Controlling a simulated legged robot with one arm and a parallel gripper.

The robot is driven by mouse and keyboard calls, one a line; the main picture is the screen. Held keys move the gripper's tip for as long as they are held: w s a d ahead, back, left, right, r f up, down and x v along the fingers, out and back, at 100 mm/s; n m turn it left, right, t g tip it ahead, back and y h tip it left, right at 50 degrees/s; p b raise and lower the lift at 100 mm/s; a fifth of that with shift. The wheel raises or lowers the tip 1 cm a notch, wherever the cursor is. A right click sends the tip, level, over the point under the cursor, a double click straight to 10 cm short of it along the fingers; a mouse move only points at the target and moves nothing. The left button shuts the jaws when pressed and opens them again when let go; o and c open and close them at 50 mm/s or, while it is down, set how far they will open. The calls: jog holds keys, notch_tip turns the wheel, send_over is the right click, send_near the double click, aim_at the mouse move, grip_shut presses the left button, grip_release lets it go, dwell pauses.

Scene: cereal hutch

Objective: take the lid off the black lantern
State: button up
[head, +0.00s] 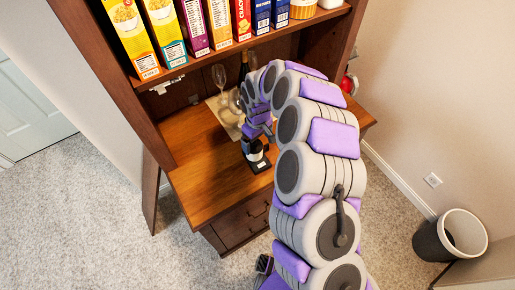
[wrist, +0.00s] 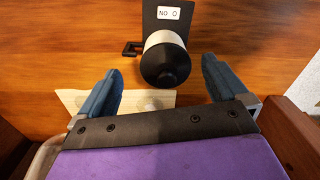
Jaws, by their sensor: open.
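The black lantern (wrist: 164,40) has a pale body and a dark domed lid (wrist: 166,68) facing the wrist camera. It is on a black plate (wrist: 170,14) with a small white label, and a black handle-like piece sticks out on its left. In the head view the lantern (head: 256,155) sits on the wooden desk surface. My gripper (wrist: 162,66) is open, with one blue finger on each side of the lid in the picture and visible gaps to both. In the head view my gripper (head: 256,134) is just above the lantern. Nothing is held.
A pale board or sheet (head: 226,112) with wine glasses lies behind and left of the lantern. The hutch shelf (head: 240,42) above carries several cereal boxes. The desk's left part (head: 195,185) is clear. A bin (head: 450,236) stands on the floor at right.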

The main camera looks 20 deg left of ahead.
aim_at(255, 146)
jog(key=a+f, duration=0.1)
jog(key=f, duration=0.2)
jog(key=a+f, duration=0.1)
jog(key=shift+a+f+b, duration=0.3)
jog(key=shift+a+b, duration=0.05)
jog(key=shift+b, duration=0.05)
jog(key=shift+d+r, duration=0.2)
jog(key=shift+d, duration=0.4)
jog(key=shift+d+r, duration=0.2)
jog(key=shift+d, duration=0.4)
jog(key=shift+c, duration=1)
jog(key=shift+d, duration=0.15)
jog(key=shift+c, duration=0.7)
jog(key=shift+s+a+f, duration=0.1)
jog(key=shift+a+f, duration=0.05)
jog(key=shift+a, duration=0.65)
jog(key=c, duration=0.6)
jog(key=shift+d, duration=0.25)
jog(key=c, duration=0.4)
